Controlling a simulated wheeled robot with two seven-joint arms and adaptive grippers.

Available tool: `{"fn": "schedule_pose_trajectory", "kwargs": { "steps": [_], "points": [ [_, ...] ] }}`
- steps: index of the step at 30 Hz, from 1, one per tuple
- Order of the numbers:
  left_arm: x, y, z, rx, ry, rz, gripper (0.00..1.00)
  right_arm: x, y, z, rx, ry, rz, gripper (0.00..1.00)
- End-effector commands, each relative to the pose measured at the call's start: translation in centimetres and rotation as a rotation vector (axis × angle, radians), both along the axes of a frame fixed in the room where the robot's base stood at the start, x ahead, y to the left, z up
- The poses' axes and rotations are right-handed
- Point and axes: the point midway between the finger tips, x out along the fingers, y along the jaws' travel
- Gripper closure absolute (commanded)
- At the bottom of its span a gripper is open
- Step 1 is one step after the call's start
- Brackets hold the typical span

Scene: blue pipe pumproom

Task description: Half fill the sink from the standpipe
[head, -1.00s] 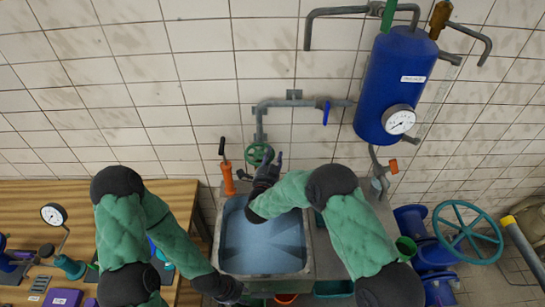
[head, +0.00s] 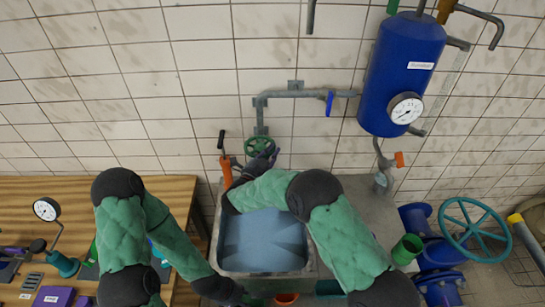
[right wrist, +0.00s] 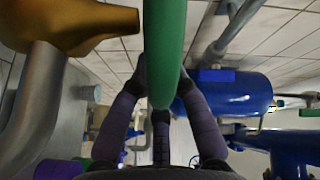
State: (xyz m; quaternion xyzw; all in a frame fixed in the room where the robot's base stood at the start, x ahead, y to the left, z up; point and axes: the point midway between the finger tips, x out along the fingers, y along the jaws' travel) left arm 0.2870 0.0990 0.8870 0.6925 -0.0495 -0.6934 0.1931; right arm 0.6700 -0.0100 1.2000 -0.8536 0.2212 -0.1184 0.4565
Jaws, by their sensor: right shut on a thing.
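The steel sink (head: 216,262) holds bluish water (head: 262,238); its level against the rim is hard to judge. A grey standpipe (head: 290,94) on the wall above carries a small green handwheel (head: 260,144) behind the sink. My right gripper (head: 270,158) is at the wheel's lower right edge, shut on it. In the right wrist view, the wheel's green rim (right wrist: 165,50) runs between the dark fingers (right wrist: 160,125). My left gripper (head: 228,293) hangs by the sink's front left corner, and its jaws cannot be made out.
A blue tank (head: 400,75) with a dial gauge (head: 406,108) hangs at right. A blue lever (head: 329,103) sits on the pipe. An orange-handled tool (head: 226,168) stands left of the green wheel. A wooden bench (head: 150,190) lies left; a large teal wheel (head: 475,229) is at right.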

Motion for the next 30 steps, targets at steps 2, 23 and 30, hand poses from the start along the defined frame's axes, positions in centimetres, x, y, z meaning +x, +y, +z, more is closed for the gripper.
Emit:
{"fn": "schedule_pose_trajectory", "kwargs": {
  "steps": [2,23,30],
  "points": [
    [0.0,0.0,-1.5,0.0,0.0,0.0,0.62,-0.2,0.3,-0.5,0.002,-0.002,-0.056,1.0],
    [0.0,0.0,-4.8,0.0,0.0,0.0,0.62,-1.1,1.0,-0.2,-0.001,0.004,-0.315,1.0],
    [0.0,0.0,-4.7,0.0,0.0,0.0,0.62,-1.2,1.0,-0.2,-0.002,0.004,-0.315,1.0]
  ]
}}
